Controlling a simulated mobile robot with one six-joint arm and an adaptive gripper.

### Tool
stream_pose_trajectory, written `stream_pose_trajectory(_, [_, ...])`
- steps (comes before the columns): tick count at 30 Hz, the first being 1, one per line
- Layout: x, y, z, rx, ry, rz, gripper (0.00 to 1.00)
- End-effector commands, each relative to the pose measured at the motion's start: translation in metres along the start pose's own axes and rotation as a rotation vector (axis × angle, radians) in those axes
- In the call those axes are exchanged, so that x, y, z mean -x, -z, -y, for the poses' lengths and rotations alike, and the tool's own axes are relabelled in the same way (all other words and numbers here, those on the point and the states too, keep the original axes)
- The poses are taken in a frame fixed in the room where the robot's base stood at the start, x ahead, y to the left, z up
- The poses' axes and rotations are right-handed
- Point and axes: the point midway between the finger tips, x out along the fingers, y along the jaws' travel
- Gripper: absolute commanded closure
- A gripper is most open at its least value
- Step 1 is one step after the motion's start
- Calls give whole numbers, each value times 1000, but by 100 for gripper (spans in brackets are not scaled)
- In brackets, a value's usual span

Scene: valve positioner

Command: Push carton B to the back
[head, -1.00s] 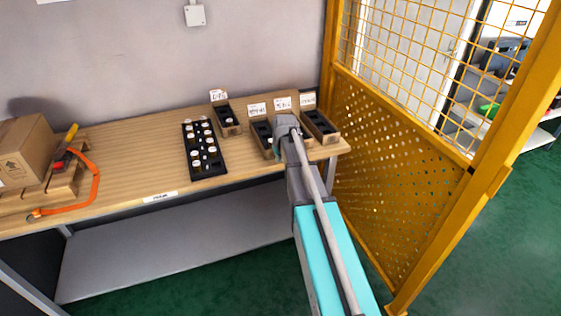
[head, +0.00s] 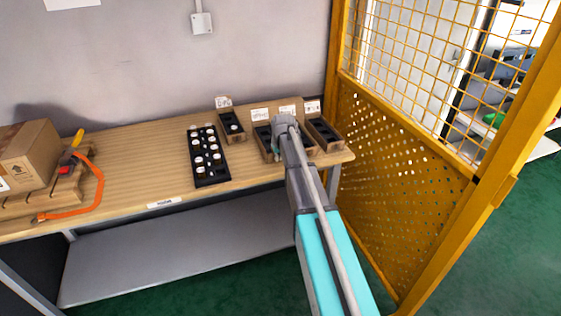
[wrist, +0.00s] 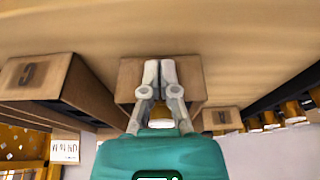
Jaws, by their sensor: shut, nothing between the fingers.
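In the wrist view my gripper (wrist: 160,68) is shut and empty, its fingertips against or just in front of the plain brown face of a carton (wrist: 128,75). The fingers cover the middle of that face, so I cannot read a letter there or tell contact from a small gap. Another carton (wrist: 35,76) with a dark mark stands to the left. A marked one (wrist: 222,118) sits farther off to the right. In the head view, open cartons (head: 322,131) (head: 263,138) stand at the bench's right end; my arm partly hides those between.
A black rack (head: 207,157) with several white-capped vials lies left of the cartons. White labels (head: 260,114) stand behind them. A yellow mesh fence (head: 400,160) closes the right side.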

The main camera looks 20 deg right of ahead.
Motion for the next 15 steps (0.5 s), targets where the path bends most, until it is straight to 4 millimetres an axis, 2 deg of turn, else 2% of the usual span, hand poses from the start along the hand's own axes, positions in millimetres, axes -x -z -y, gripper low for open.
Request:
stream_pose_trajectory(1, [-5,16,-1,1,0,-1,100])
stream_pose_trajectory(15, [-34,114,-1,1,0,-1,100])
